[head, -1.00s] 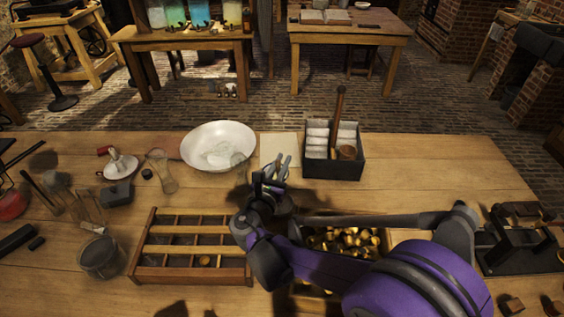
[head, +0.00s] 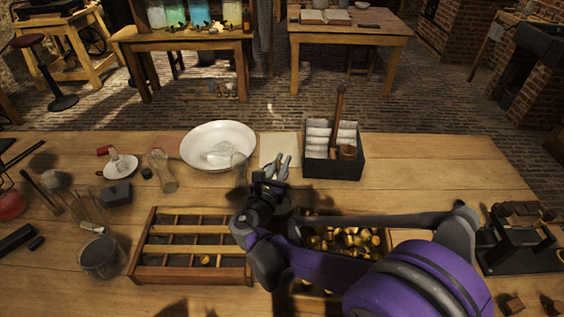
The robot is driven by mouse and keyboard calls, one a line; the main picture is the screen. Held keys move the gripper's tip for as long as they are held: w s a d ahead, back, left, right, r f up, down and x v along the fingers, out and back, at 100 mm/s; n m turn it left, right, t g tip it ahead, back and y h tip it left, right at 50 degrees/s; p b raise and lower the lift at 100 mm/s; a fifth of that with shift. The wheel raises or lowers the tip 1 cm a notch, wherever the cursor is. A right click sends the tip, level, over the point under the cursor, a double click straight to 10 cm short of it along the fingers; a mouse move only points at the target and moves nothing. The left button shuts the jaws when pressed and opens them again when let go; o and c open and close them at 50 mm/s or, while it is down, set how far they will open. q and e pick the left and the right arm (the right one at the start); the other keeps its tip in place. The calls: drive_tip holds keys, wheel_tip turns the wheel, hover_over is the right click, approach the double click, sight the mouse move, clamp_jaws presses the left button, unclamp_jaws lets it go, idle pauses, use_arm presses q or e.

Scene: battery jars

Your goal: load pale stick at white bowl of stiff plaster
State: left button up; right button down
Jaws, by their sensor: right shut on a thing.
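The white bowl (head: 190,152) stands near the table's far edge, left of centre. A whitish mass of plaster (head: 218,153) lies in it. My right gripper (head: 281,163) is just right of the bowl, apart from it, over a pale sheet (head: 278,143). Its jaws are shut on a thin thing, mostly hidden by the fingers. I take it to be the pale stick, but its shape and ends cannot be made out. My left gripper is not in view.
A clear glass (head: 239,168) stands between bowl and gripper. A dark box with pale rolls (head: 333,170) is to the right. A divided wooden tray (head: 190,276) and a box of brass pieces (head: 345,242) are nearer.

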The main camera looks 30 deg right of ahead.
wheel_tip(320, 180, up, 7)
drive_tip(key=p, duration=0.5)
idle(0.3)
drive_tip(key=shift+w, duration=0.1)
idle(0.5)
